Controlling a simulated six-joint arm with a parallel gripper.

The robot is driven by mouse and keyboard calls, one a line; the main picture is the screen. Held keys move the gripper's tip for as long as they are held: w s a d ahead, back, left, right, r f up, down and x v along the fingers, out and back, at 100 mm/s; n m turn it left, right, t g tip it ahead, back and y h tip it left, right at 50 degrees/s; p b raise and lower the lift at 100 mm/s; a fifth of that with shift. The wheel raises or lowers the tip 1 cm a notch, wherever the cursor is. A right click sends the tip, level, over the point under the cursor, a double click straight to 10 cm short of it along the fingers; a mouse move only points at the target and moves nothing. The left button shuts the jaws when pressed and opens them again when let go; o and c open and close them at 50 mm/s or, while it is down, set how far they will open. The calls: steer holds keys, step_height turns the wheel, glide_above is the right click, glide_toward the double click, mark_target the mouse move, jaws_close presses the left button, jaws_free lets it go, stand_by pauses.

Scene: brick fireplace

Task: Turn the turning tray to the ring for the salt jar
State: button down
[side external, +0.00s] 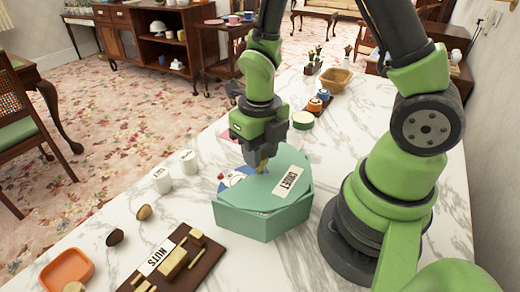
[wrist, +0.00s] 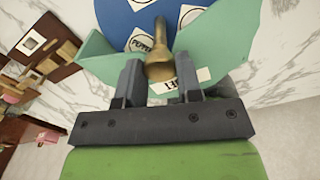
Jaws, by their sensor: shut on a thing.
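The turning tray (wrist: 125,14) is a blue disc with white labelled rings in the wrist view; one label reads like "PEPPER". Teal casing (wrist: 225,40) covers part of it. In the side view the casing (side external: 262,222) is a teal box with a white label on top, and a bit of the tray (side external: 232,178) shows at its far left. My gripper (wrist: 158,76) is shut on a brass knob (wrist: 158,50) that stands up between its fingers. In the side view my gripper (side external: 260,160) is above the casing's far edge. Which ring is for salt cannot be read.
Two white jars (side external: 162,180) (side external: 188,161) stand left of the casing. A brown board (side external: 172,262) with a "NUTS" label and an orange dish (side external: 67,270) are at the front left. A green-rimmed round container (side external: 303,120) and a basket (side external: 336,79) stand behind.

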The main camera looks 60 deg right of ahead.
stand_by(0.7)
steer(key=c, duration=0.8)
jaws_free()
